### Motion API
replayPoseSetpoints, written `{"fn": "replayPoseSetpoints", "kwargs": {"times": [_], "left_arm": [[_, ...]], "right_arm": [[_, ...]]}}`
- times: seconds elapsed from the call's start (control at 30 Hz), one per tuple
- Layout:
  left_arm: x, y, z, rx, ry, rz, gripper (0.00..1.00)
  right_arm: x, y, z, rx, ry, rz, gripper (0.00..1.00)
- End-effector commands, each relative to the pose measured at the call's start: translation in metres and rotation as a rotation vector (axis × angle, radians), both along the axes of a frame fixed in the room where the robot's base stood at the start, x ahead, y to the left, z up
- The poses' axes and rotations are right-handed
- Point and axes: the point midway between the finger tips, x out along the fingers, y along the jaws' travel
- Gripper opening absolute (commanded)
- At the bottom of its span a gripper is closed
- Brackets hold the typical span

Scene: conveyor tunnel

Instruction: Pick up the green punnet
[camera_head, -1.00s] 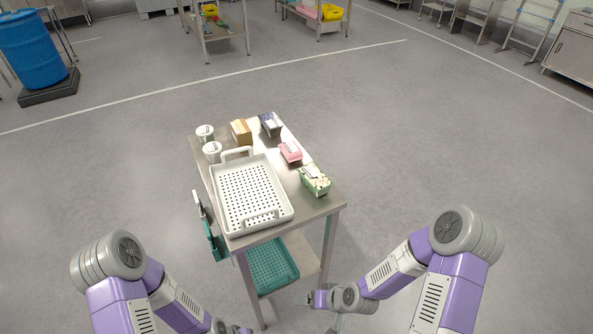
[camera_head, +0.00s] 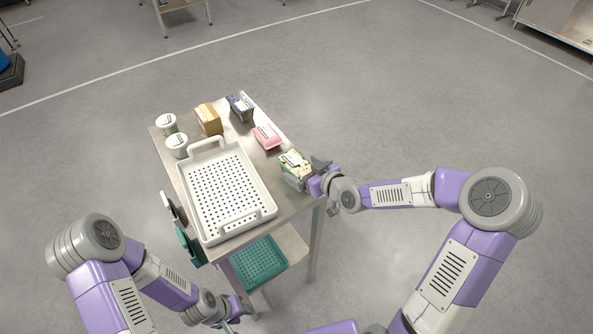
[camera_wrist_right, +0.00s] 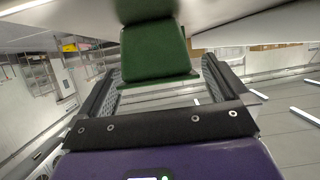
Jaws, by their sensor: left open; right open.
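The green punnet (camera_head: 294,163) stands on the right side of the steel table, with a pale printed label on top. In the right wrist view its dark green side (camera_wrist_right: 157,52) lies ahead, between the fingers. My right gripper (camera_head: 309,174) is at the punnet's right side, open, its fingers reaching around it; whether they touch it cannot be told. The same gripper shows open in the right wrist view (camera_wrist_right: 160,75). My left gripper (camera_head: 232,311) is low at the front of the table, open and empty, away from the punnet.
A white perforated tray (camera_head: 268,211) fills the table's front left. A pink punnet (camera_head: 267,137), a dark-labelled punnet (camera_head: 240,106), a brown box (camera_head: 209,119) and two white tubs (camera_head: 177,145) stand behind. A teal crate (camera_head: 259,262) sits on the shelf below.

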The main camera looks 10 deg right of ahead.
Motion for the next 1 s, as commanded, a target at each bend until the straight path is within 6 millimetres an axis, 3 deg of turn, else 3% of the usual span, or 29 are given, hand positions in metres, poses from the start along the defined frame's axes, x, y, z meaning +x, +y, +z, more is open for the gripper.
{"fn": "replayPoseSetpoints", "kwargs": {"times": [0.17,0.43,0.8,1.0], "left_arm": [[0.0,0.0,-0.007,0.0,0.0,0.0,0.43],[0.0,0.0,-0.007,0.0,0.0,0.0,0.43],[0.0,0.0,-0.007,0.0,0.0,0.0,0.43],[0.0,0.0,-0.007,0.0,0.0,0.0,0.43]], "right_arm": [[0.017,0.009,-0.009,0.002,0.001,0.001,1.0],[0.019,0.009,-0.009,0.0,0.001,0.0,1.0],[0.019,0.009,-0.009,0.0,0.001,0.0,0.43],[0.019,0.009,-0.008,0.001,0.0,0.0,0.41]]}}
